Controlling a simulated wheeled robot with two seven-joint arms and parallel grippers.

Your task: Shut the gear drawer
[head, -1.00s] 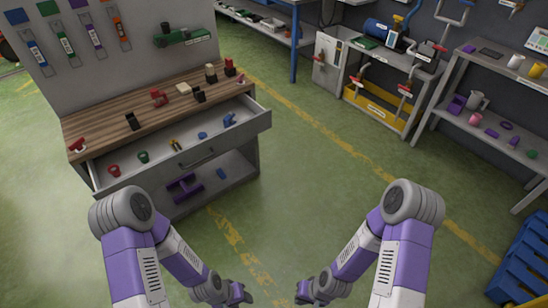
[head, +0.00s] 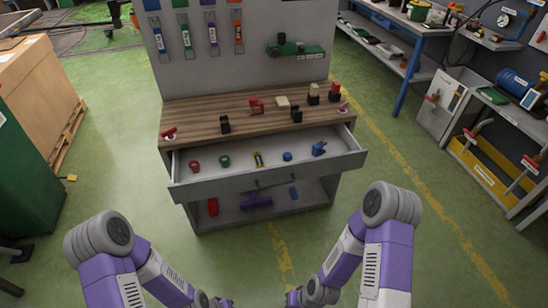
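The gear drawer (head: 225,186) is pulled out from under the wooden worktop of the workbench, with its inside showing. A dark bar handle (head: 276,182) is on its grey front. Inside lie a red piece (head: 194,166), a green piece (head: 224,160), a yellow and black piece (head: 258,159) and two blue pieces (head: 319,149). My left gripper (head: 224,302) and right gripper (head: 293,298) are low at the bottom edge, apart from the drawer and partly cut off. Their fingers are too small and dark to tell open from shut.
The worktop (head: 190,115) carries several red, black and tan parts. A lower shelf (head: 228,212) under the drawer holds red, purple and blue items. Cardboard boxes (head: 30,85) stand left, a yellow bin (head: 488,170) right. The green floor before the bench is clear.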

